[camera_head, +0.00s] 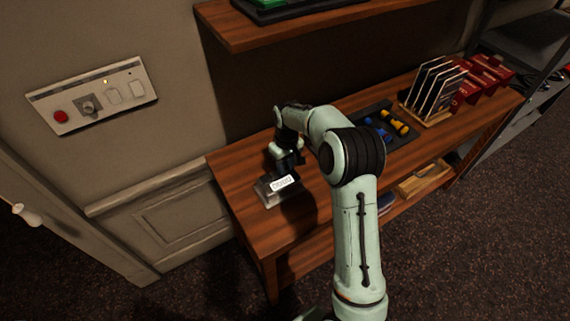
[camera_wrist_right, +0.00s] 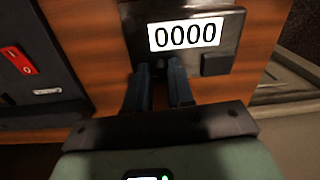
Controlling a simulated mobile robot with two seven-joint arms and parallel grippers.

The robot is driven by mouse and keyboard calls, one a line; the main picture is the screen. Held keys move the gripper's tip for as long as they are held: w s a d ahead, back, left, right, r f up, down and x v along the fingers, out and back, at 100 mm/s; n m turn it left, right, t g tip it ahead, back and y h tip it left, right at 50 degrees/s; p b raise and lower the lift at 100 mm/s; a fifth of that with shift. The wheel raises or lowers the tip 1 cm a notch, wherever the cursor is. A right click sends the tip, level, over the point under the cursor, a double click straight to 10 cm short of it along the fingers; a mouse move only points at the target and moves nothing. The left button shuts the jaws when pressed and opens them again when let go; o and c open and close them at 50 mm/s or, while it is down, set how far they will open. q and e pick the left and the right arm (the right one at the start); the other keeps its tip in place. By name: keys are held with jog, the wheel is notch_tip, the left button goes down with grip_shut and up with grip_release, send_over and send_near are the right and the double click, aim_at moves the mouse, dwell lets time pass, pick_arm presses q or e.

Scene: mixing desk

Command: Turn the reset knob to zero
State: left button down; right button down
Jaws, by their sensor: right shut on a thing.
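A small counter box (camera_head: 272,193) stands near the left end of the wooden table. Its white display (camera_wrist_right: 185,35) reads 0000 in the right wrist view. A dark square part (camera_wrist_right: 216,64) sits on its face below the display. My right gripper (camera_head: 290,166) comes down at the box. In the right wrist view its two fingers (camera_wrist_right: 159,68) are close together at the box's edge below the display, shut on the small reset knob, which the fingertips mostly hide. My left gripper is not in view.
A dark device with a red switch (camera_wrist_right: 18,60) lies beside the box. A dark tray (camera_head: 372,113) with blue and yellow items and a rack of upright cards (camera_head: 436,85) stand farther right on the table (camera_head: 235,178). A shelf (camera_head: 240,33) hangs above; a wall panel (camera_head: 92,95) is left.

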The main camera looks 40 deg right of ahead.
jog(key=shift+m, duration=1.6)
jog(key=c, duration=1)
grip_release()
jog(key=shift+r, duration=0.1)
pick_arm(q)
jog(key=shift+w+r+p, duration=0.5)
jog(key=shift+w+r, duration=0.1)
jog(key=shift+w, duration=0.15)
pick_arm(e)
jog(key=shift+s+d+r, duration=0.1)
jog(key=shift+d+r, duration=0.05)
jog(key=shift+r, duration=3.15)
jog(key=shift+s+d+r, duration=0.1)
jog(key=shift+r, duration=3.2)
jog(key=shift+w, duration=0.1)
